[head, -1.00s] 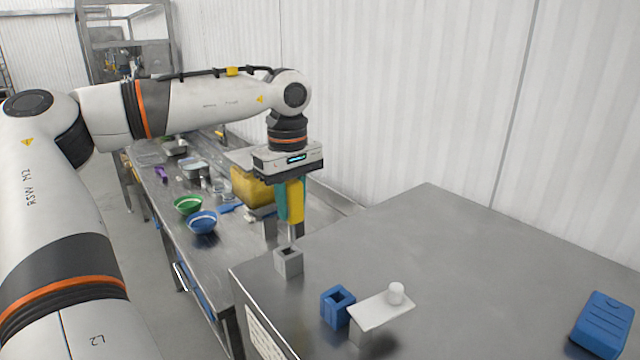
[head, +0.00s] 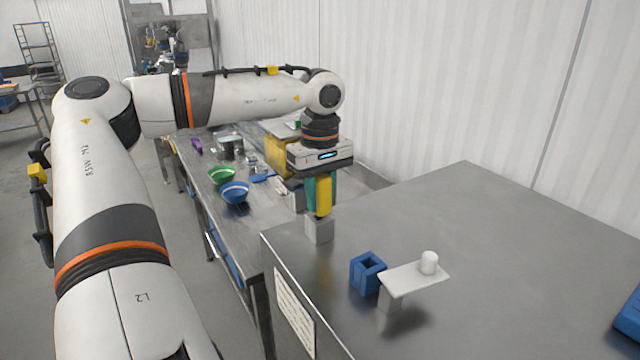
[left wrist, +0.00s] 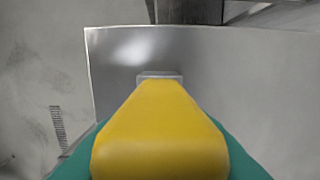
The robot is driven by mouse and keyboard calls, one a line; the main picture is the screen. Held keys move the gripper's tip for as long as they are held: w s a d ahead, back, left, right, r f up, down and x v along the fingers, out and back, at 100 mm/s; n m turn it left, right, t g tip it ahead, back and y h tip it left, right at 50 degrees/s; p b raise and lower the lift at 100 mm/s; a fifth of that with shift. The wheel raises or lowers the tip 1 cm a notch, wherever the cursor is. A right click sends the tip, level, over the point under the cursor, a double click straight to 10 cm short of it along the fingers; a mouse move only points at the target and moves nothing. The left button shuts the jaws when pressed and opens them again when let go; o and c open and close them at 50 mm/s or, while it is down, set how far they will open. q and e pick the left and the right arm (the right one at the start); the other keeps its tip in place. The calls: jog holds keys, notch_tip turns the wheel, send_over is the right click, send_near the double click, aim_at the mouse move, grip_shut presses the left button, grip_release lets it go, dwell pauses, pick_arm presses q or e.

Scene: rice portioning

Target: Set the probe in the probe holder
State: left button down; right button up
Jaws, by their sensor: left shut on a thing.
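The probe (head: 323,196) has a yellow handle, with teal beside it. My left gripper (head: 320,188) is shut on the handle and points down at the left end of the steel bench. The grey square probe holder (head: 319,231) stands right under the probe. The probe's metal shaft is no longer visible below the handle and seems to be inside the holder. In the left wrist view the yellow handle (left wrist: 160,135) fills the middle, with the holder's grey rim (left wrist: 160,75) just beyond its end. Whether the probe is fully seated is hidden. My right gripper is out of view.
A blue square holder (head: 367,274) and a white plate on a stand (head: 412,279) with a white cylinder (head: 428,262) are nearby on the bench (head: 500,240). A blue object (head: 629,316) is at the right edge. Green (head: 221,176) and blue (head: 235,193) bowls stand on the far table.

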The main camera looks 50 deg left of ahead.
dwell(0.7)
pick_arm(q)
jog(key=shift+f, duration=0.7)
dwell(1.4)
jog(key=c, duration=0.6)
grip_release()
jog(key=shift+r, duration=0.1)
jog(key=shift+r+p, duration=2.9)
jog(key=shift+r, duration=1.1)
